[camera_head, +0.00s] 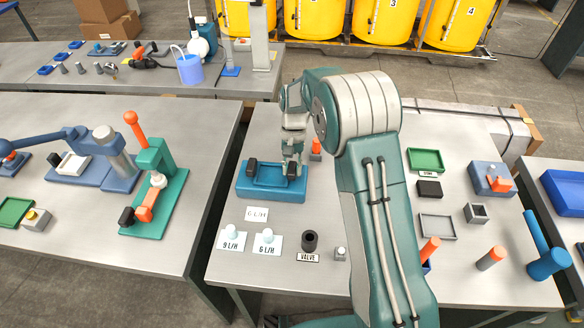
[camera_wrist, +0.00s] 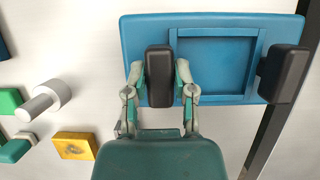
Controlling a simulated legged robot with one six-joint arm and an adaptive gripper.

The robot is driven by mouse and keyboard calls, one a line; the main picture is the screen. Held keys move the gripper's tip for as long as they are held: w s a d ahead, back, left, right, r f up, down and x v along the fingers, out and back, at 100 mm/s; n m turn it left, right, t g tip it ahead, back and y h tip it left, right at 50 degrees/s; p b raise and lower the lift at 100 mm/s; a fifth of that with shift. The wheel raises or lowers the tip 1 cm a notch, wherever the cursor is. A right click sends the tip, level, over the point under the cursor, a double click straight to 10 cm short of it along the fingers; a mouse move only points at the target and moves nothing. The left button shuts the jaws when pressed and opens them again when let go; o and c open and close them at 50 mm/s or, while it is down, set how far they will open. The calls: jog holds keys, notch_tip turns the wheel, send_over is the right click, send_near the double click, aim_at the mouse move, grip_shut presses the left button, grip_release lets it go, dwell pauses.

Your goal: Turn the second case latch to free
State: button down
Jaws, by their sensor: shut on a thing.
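The case (camera_head: 270,195) is a blue box with a recessed panel on the near table, and it fills the upper part of the wrist view (camera_wrist: 215,18). It bears two black latches. My gripper (camera_head: 291,168) reaches down over the case's right end in the head view. In the wrist view my gripper (camera_wrist: 160,78) has its fingers on both sides of one black latch (camera_wrist: 159,92) and is shut on it. That latch stands lengthwise between the fingers. The other black latch (camera_wrist: 284,73), also in the head view (camera_head: 252,167), is at the case's opposite end, untouched.
In front of the case are labelled cards with white knobs (camera_head: 267,237) and a black valve stub (camera_head: 310,241). Trays and blocks, such as a green tray (camera_head: 426,160), stand to the right of my arm. A green lever stand (camera_head: 155,190) is on the left table.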

jog(key=shift+w, duration=0.15)
jog(key=shift+c, duration=2.2)
grip_release()
jog(key=v, duration=1.1)
jog(key=shift+r, duration=0.4)
jog(key=shift+w, duration=0.1)
